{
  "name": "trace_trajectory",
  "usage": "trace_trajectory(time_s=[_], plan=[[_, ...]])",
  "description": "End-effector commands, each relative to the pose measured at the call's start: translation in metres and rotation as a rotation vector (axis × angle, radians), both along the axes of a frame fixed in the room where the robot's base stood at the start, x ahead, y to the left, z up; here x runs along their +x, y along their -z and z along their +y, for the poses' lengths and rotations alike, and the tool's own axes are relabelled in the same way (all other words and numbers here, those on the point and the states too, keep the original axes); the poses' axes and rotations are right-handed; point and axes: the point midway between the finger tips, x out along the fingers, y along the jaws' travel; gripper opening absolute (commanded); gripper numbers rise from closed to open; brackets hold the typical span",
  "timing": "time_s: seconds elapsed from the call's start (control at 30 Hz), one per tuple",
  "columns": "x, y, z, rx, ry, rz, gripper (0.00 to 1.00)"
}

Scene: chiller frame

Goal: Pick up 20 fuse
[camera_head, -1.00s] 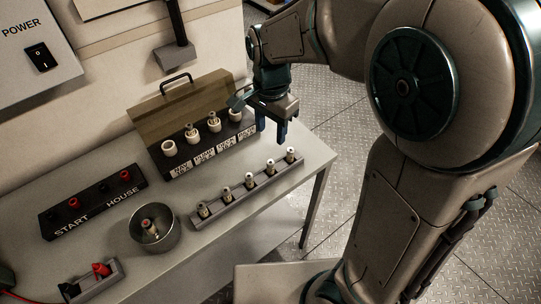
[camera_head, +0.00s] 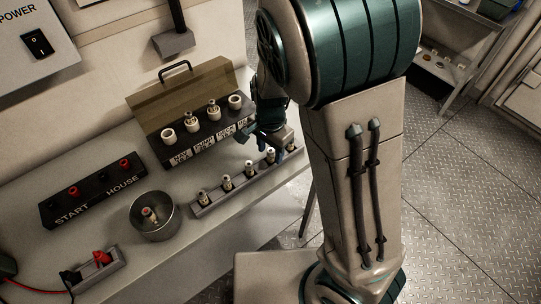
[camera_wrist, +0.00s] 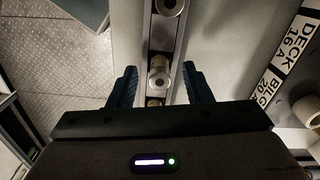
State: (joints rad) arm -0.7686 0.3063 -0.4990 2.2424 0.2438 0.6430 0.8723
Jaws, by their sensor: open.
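Several pale fuses with metal ends stand upright in a row in a grey rack (camera_head: 215,201) on the table. A fuse (camera_head: 226,184) and its neighbour (camera_head: 249,168) stand clear left of my gripper. My gripper (camera_head: 269,148) is open and low over the rack's right end. In the wrist view, its blue fingers (camera_wrist: 160,82) stand on either side of one fuse (camera_wrist: 158,76), apparently apart from it. Another fuse end (camera_wrist: 153,103) is partly hidden by the gripper body, and one (camera_wrist: 170,5) is at the top edge. Ratings on the fuses are unreadable.
Behind the rack is a fuse panel (camera_head: 199,143) with white sockets; the middle two hold fuses. Its lid is raised. A metal cup (camera_head: 154,231) holds one fuse. A START/HOUSE strip (camera_head: 92,197) and a small red-knobbed block (camera_head: 97,271) lie left. A DECK label (camera_wrist: 290,46) shows by the wrist.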

Motion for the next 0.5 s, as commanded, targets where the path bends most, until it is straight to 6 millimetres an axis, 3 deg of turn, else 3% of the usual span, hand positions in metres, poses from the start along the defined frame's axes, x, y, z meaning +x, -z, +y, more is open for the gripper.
trace_trajectory(time_s=[0.27, 0.43, 0.5], plan=[[-0.0001, 0.0049, -0.0002, 0.000, 0.000, 0.000, 0.45], [0.0000, 0.0047, -0.0001, 0.000, 0.000, 0.000, 0.03], [0.0000, 0.0047, -0.0001, 0.000, 0.000, 0.000, 0.00]])
